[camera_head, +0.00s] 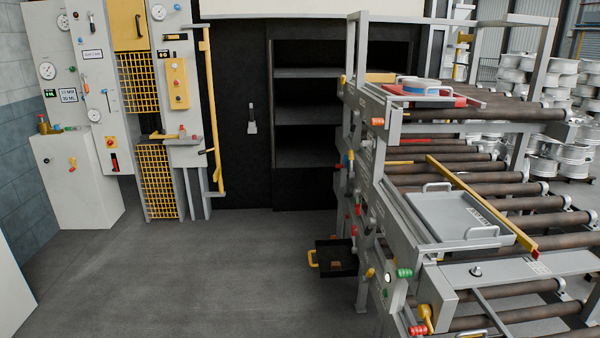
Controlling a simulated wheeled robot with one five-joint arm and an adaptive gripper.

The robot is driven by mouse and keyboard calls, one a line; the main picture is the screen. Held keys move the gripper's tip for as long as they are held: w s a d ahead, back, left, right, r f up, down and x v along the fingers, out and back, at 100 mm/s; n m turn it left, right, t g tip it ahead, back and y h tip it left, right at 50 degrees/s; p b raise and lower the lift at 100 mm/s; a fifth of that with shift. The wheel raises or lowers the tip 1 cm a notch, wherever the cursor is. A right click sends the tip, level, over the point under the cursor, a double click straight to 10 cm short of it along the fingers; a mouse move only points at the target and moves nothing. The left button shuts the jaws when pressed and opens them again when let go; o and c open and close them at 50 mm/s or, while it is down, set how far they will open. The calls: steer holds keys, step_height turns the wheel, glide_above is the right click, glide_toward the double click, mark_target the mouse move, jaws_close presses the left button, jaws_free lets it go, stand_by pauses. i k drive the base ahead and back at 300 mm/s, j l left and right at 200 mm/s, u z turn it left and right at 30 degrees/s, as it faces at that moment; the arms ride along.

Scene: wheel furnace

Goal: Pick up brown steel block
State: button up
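A small brown block (335,264) shows in the dark tray (347,271) low beside the left side of the roller conveyor. It is small in the picture, and I cannot tell for sure that it is the brown steel block. The tray has a yellow handle (312,259) at its left. My gripper is not in view, so its state and its distance from the block do not show.
The roller conveyor (520,203) fills the right, with a grey tray (455,215) on it. A black furnace front (232,150) stands behind. Yellow-and-grey control panels (180,85) and a white cabinet (85,190) stand left. The grey floor (190,275) is clear at centre left.

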mark_target(335, 264)
steer(key=i+u, duration=0.4)
steer(key=i, duration=2.1)
steer(key=i+l+u, duration=0.15)
steer(key=i, duration=0.75)
steer(key=i+l+u, duration=0.1)
steer(key=i+u, duration=0.2)
steer(key=i, duration=0.15)
steer(key=i+l+u, duration=0.3)
steer(key=i, duration=0.15)
steer(key=j, duration=0.1)
